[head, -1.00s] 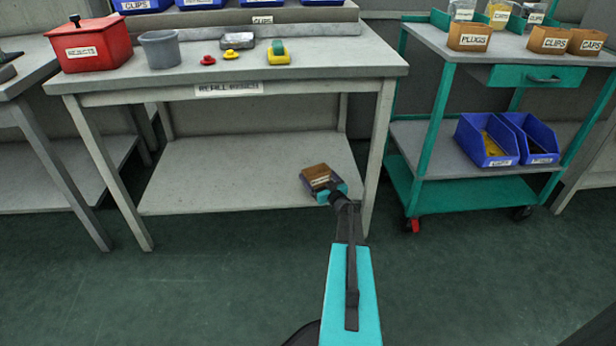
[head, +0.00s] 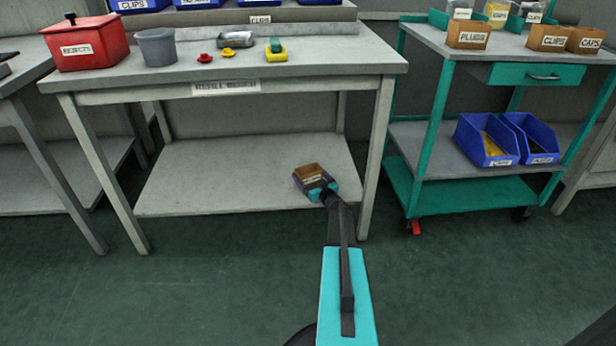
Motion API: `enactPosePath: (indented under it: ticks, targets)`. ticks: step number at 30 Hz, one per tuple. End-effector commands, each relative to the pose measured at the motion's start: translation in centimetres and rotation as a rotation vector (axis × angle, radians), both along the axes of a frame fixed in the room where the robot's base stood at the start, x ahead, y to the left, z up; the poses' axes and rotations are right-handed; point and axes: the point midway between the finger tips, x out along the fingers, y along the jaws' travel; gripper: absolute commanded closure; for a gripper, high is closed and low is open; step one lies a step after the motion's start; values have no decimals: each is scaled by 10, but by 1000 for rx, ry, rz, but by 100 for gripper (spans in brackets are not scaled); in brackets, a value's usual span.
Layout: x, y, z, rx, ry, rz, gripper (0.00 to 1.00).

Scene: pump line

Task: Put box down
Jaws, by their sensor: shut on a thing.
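A small brown open box (head: 308,173) with a pale label is at the end of my arm, at the right part of the bench's lower shelf (head: 220,180). My gripper (head: 318,188) is shut on the box at its near side. The box looks roughly level and at or just above the shelf; I cannot tell whether it touches. The jaws are small and partly hidden by the wrist.
The bench top (head: 330,62) hangs above the shelf, with a leg (head: 376,160) close right of my arm. The shelf left of the box is bare. A teal cart (head: 440,140) with blue bins (head: 487,140) stands right. A red container (head: 88,45) and grey cup (head: 157,47) stand on the bench.

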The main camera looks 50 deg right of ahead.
Motion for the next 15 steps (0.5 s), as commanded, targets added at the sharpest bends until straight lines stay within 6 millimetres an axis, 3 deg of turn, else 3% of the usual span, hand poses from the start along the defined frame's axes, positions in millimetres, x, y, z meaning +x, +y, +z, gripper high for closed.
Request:
enactPosePath:
  ticks: [6, 15]
  targets:
    - [19, -7, -18, 0, 0, 0, 35]
    - [22, -7, -18, 0, -1, 0, 35]
